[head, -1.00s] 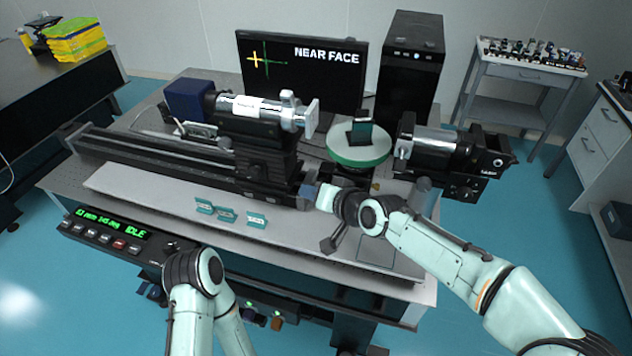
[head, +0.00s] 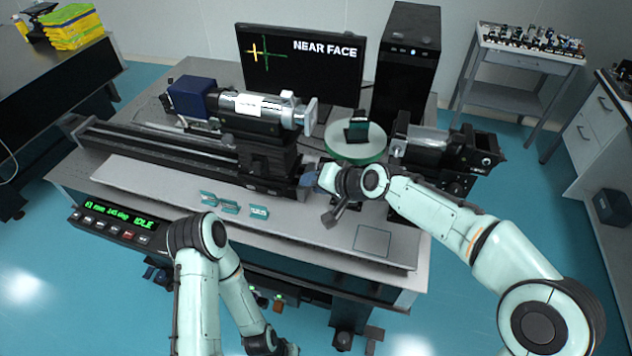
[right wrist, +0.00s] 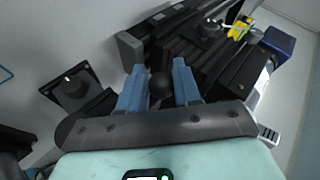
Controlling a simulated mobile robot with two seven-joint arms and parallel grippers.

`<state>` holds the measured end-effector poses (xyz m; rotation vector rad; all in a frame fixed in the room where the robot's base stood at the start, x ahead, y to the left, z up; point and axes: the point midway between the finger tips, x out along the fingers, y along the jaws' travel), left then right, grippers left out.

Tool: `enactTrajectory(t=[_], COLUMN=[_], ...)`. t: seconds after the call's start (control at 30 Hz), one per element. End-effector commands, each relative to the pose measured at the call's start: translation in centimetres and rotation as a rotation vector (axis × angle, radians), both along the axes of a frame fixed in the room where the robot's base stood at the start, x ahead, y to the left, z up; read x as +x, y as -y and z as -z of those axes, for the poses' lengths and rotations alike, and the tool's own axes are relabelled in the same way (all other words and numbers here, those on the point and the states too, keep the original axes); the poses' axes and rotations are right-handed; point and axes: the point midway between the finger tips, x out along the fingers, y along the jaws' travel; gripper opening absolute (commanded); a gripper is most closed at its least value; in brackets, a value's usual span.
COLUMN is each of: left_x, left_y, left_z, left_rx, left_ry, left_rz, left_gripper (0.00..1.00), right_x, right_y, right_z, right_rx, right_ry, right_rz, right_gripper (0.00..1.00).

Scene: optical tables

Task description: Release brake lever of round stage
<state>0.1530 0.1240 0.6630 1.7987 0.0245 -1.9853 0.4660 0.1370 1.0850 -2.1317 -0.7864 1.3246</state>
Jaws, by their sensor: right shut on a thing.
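The round stage (head: 362,152) has a pale top with a green rim and carries a dark upright block (head: 357,130). My right gripper (head: 311,177) is low beside its near left side, at the end of the long carriage rail; the arm hides much of the area below the disc. In the right wrist view my right gripper (right wrist: 158,78) has its two blue fingers on either side of a dark ball knob (right wrist: 160,87), apparently the brake lever's end. The rest of the lever is hidden.
A silver-barrelled instrument (head: 255,107) stands on the rail left of the stage, another (head: 425,143) to its right. Small teal holders (head: 228,205) lie on the pale board. A control box (head: 112,222) shows IDLE. A monitor (head: 300,62) and a black computer tower (head: 408,55) stand behind.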

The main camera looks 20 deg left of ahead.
Motion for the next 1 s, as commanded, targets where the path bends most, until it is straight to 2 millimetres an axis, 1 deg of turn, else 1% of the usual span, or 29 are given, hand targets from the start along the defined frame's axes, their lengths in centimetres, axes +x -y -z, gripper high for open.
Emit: enactTrajectory(t=[0.03, 0.07, 0.1, 0.13, 0.63, 0.77, 0.87, 1.0], left_x=[0.1, 0.1, 0.1, 0.1, 0.0, -0.1, -0.5, -1.2], left_y=[0.0, 0.0, 0.0, 0.0, 0.0, 0.0, 0.0, 0.0], left_z=[-0.1, -0.1, -0.1, -0.1, 0.0, 0.1, 0.5, 1.3], left_rx=[0.000, 0.000, 0.000, 0.000, 0.000, 0.000, 0.000, 0.000], left_ry=[0.001, 0.001, 0.001, 0.001, 0.000, -0.001, -0.006, -0.013], left_rz=[0.000, 0.000, 0.000, 0.000, 0.000, 0.000, 0.000, 0.000], left_gripper=[0.43, 0.43, 0.43, 0.43, 0.43, 0.43, 0.43, 0.43], right_x=[0.3, 0.3, 0.3, 0.3, 0.3, 0.2, -0.3, -1.3], right_y=[-0.2, -0.2, -0.2, -0.2, 0.0, 0.3, 1.1, 3.2], right_z=[-1.2, -1.2, -1.2, -1.2, -0.6, -0.8, -1.4, -3.0], right_rx=[0.016, 0.016, 0.016, 0.016, 0.009, 0.008, 0.009, 0.008], right_ry=[0.024, 0.024, 0.024, 0.024, 0.015, 0.013, 0.013, 0.013], right_rz=[0.005, 0.005, 0.005, 0.005, 0.007, 0.007, 0.009, 0.010], right_gripper=[0.02, 0.36, 0.49, 0.53, 0.53, 0.53, 0.53, 0.53])
